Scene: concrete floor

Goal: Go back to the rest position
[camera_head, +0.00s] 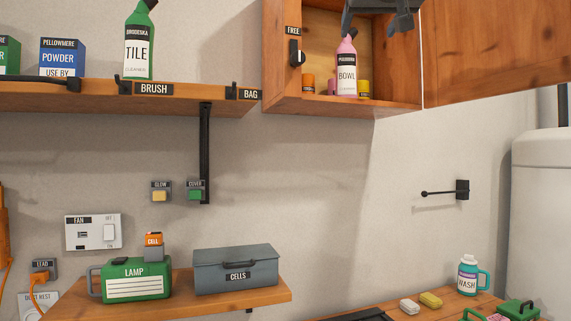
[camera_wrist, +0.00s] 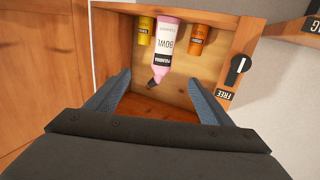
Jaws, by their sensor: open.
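My gripper (camera_wrist: 159,80) is open, and its two blue-grey fingers point into the wooden wall cabinet (camera_wrist: 239,47). In the head view my gripper (camera_head: 387,14) is a dark shape at the top edge, in front of the open cabinet (camera_head: 286,88) and above the pink BOWL bottle (camera_head: 346,79). The bottle stands upright on the cabinet floor. In the wrist view the scene is turned over, and the bottle (camera_wrist: 172,42) shows beyond the fingers with its dark cap toward the gap. Nothing appears gripped.
Orange (camera_head: 308,83) and yellow (camera_head: 363,88) containers flank the bottle. The cabinet door (camera_head: 497,45) hangs open at right. A shelf (camera_head: 190,98) with the green TILE bottle (camera_head: 139,45) is at left. A lower shelf (camera_head: 250,298) holds the LAMP (camera_head: 136,280) and CELLS box (camera_head: 235,268).

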